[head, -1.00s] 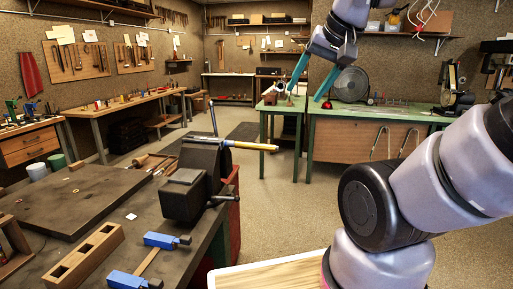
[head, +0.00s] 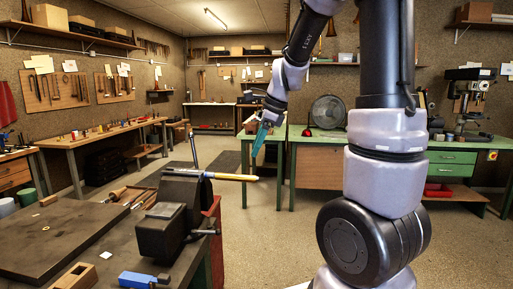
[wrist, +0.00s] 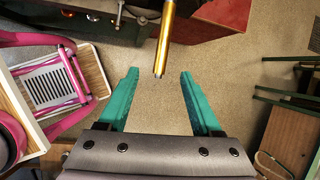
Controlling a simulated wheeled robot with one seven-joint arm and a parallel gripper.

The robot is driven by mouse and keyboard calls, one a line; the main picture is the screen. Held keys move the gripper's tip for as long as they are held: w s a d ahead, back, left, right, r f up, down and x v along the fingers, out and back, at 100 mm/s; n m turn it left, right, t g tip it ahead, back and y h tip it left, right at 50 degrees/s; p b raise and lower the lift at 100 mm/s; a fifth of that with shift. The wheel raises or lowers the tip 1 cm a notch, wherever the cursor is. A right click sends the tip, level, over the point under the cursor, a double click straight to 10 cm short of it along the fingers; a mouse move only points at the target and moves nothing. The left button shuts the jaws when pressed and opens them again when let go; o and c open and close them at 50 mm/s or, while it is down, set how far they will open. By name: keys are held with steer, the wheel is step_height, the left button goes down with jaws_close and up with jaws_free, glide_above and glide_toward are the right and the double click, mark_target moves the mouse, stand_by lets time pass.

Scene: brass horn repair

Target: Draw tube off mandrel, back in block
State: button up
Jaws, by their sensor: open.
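The brass tube (head: 235,177) lies nearly level on the mandrel, whose pale length (head: 208,174) shows beside it at the black vise (head: 165,227). In the wrist view the tube (wrist: 166,38) comes down from the top edge. Its dark-ended tip appears between my gripper's teal fingertips (wrist: 159,74), with gaps on both sides. My gripper (head: 257,150) is open and empty, just above the tube's free end in the head view. A wooden block (head: 76,276) is cut off at the bottom left; its holes are mostly out of frame.
The dark bench with a flat board (head: 65,235) carries a blue clamp (head: 140,279) and several wooden-handled tools. A green table (head: 320,140) with a round grey disc stands behind. Open floor (head: 262,235) lies right of the vise. The wrist view shows a pink-framed thing (wrist: 50,80) at left.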

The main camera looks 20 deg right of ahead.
mark_target(244, 175)
steer(key=shift+m, duration=0.5)
steer(key=x, duration=1.2)
steer(key=shift+w+d, duration=0.2)
steer(key=shift+d, duration=0.05)
steer(key=shift+c, duration=0.3)
jaws_close()
